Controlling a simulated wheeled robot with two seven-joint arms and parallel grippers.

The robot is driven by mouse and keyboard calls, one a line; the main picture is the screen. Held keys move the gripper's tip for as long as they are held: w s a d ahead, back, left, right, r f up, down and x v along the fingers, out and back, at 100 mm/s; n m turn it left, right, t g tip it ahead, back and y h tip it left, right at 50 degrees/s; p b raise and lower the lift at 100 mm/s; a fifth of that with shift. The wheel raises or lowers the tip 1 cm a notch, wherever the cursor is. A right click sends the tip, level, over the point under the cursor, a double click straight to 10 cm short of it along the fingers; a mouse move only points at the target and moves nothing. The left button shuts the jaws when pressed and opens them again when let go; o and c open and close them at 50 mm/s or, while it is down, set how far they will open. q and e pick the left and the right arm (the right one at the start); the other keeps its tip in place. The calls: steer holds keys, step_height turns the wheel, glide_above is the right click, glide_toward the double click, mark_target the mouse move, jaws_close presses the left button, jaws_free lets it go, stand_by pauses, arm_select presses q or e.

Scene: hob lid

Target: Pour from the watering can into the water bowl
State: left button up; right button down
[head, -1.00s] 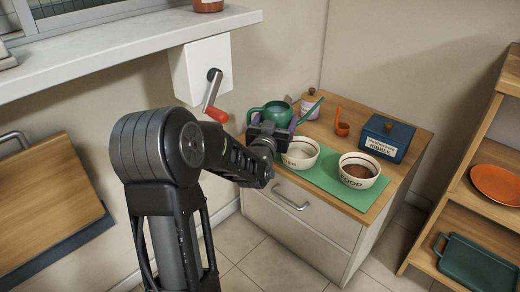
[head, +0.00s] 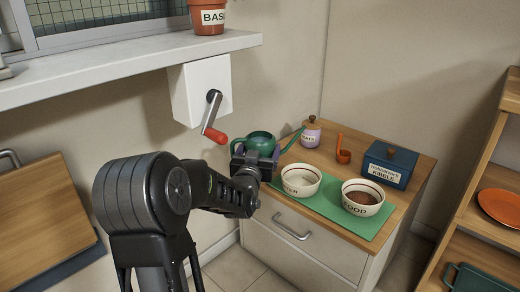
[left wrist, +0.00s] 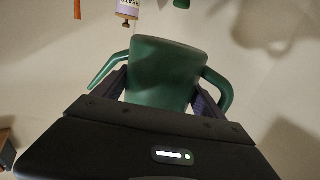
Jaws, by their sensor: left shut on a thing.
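The green watering can (head: 260,141) is in the head view at the back left of the counter, its thin spout (head: 294,139) pointing right. My left gripper (head: 257,155) is shut on its body. The can's body also fills the middle of the left wrist view (left wrist: 165,70), with the spout on the left and the handle on the right. The can looks roughly upright; I cannot tell whether it touches the counter. The white water bowl (head: 301,182) stands on the green mat (head: 333,218), to the right of and in front of the can. My right gripper is not in view.
A food bowl (head: 363,197) with brown contents shares the mat. Behind are a blue kibble box (head: 388,165), an orange scoop (head: 343,148) and a lidded jar (head: 311,133). A white wall box with a red-handled crank (head: 213,127) is close above left of the can.

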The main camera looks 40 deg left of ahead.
arm_select(q)
steer(key=shift+s+a+f+m+g+p, duration=0.15)
steer(key=shift+f+m, duration=0.2)
steer(key=shift+f, duration=0.3)
steer(key=shift+s+f+m+g+p, duration=0.15)
steer(key=shift+f+m, duration=0.15)
steer(key=shift+f, duration=0.35)
steer(key=shift+s+a+f+m+p, duration=0.15)
steer(key=shift+f+m, duration=0.2)
steer(key=shift+f, duration=0.3)
stand_by(1.1)
steer(key=shift+r+m+g+h+p, duration=0.3)
steer(key=shift+m+p, duration=0.3)
steer(key=shift+p, duration=1.1)
stand_by(0.5)
steer(key=shift+a+r+m+g+p, duration=0.1)
steer(key=shift+m+g+p, duration=0.35)
steer(key=shift+p, duration=1.3)
stand_by(1.0)
